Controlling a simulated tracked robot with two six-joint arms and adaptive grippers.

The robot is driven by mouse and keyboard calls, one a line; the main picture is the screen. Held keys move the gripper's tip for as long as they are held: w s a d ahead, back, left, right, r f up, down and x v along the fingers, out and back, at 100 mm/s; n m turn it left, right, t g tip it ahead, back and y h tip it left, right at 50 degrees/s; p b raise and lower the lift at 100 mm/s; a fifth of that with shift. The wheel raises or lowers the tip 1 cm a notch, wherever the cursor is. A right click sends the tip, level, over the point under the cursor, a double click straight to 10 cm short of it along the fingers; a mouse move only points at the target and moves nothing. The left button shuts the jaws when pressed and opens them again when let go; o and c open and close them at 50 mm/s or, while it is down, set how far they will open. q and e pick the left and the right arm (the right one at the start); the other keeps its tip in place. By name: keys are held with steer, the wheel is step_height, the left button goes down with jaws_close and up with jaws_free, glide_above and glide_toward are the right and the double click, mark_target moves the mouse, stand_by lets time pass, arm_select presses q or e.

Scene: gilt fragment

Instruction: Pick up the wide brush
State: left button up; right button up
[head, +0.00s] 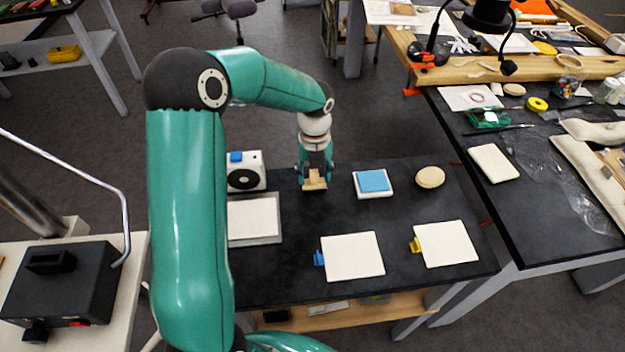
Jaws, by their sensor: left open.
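My left gripper (315,174) is over the back middle of the black table, pointing down, with its jaws open. A small tan, block-like thing (314,184), which looks like the wide brush, shows right at the fingertips. The gripper hides part of it. I cannot tell whether the fingers touch it. My right gripper is not in view.
On the black table (300,225) are a white box with a round black opening (245,175), a pale tray (253,218), a blue pad on a white block (373,182), a round beige pad (430,177) and two white pads (352,256) (446,244). A cluttered bench stands right.

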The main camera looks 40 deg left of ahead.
mark_target(314, 171)
arm_select(q)
steer(key=shift+c, duration=0.3)
jaws_close()
steer(key=shift+r, duration=0.1)
step_height(314, 171, up, 20)
stand_by(0.5)
steer(key=c, duration=0.6)
jaws_free()
jaws_close()
